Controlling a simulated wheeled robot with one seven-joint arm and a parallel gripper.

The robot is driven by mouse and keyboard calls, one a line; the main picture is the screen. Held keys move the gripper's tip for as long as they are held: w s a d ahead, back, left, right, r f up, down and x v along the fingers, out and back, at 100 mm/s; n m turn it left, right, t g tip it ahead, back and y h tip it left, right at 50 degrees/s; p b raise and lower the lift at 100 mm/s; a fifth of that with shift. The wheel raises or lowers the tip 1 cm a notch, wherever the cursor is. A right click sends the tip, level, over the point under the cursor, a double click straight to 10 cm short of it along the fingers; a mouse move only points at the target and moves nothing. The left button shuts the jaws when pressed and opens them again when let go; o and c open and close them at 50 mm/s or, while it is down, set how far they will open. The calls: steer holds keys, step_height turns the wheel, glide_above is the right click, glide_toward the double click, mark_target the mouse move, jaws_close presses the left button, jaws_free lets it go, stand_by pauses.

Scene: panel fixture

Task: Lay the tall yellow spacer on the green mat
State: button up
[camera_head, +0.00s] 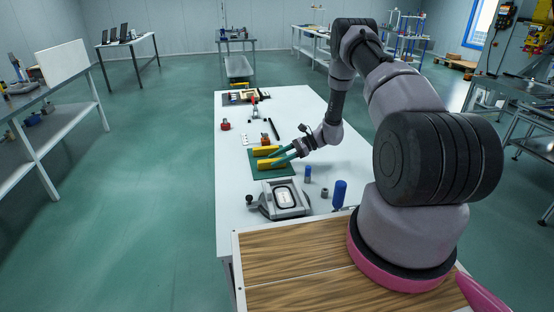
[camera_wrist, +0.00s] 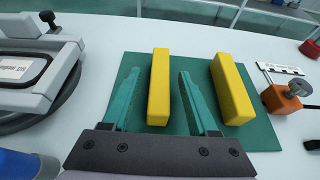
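Two long yellow spacers lie side by side on the green mat (camera_head: 287,173). In the head view the nearer spacer (camera_head: 267,165) is close to the mat's front part and the farther spacer (camera_head: 264,150) near its back edge. In the wrist view the nearer spacer (camera_wrist: 159,85) lies between my teal fingers, with a visible gap on each side. The other spacer (camera_wrist: 232,92) is to the right, outside the right finger. My gripper (camera_wrist: 158,73) is open; it also shows over the mat in the head view (camera_head: 273,158). I cannot tell which spacer is taller.
A grey fixture with a framed window (camera_head: 284,198) stands in front of the mat, left in the wrist view. Blue cylinders (camera_head: 340,192) stand to its right. An orange block with a knob (camera_wrist: 282,98) sits beyond the mat.

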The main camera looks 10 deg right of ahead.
steer(key=shift+r, duration=0.1)
steer(key=shift+d+r, duration=0.2)
steer(key=shift+d, duration=0.1)
steer(key=v, duration=1.1)
steer(key=shift+d+r, duration=0.1)
steer(key=shift+d, duration=0.1)
steer(key=s+a+r+n+h, duration=0.2)
steer(key=s+r, duration=0.1)
steer(key=r, duration=0.6)
steer(key=s+a+r+n+h, duration=0.1)
steer(key=s+r+n+h, duration=0.15)
steer(key=r, duration=0.75)
steer(key=s+a+r+n+h, duration=0.1)
steer(key=s+a+r+n, duration=0.15)
steer(key=r, duration=0.65)
steer(key=s+r+n+t+h, duration=0.3)
steer(key=s+r, duration=0.4)
steer(key=s, duration=0.5)
steer(key=s+r+n+t+h, duration=0.3)
steer(key=s+r, duration=0.5)
steer(key=s, duration=0.4)
steer(key=shift+r+n+t, duration=0.15)
steer(key=shift+n+t, duration=0.25)
steer(key=shift+t, duration=0.2)
steer(key=shift+d, duration=0.1)
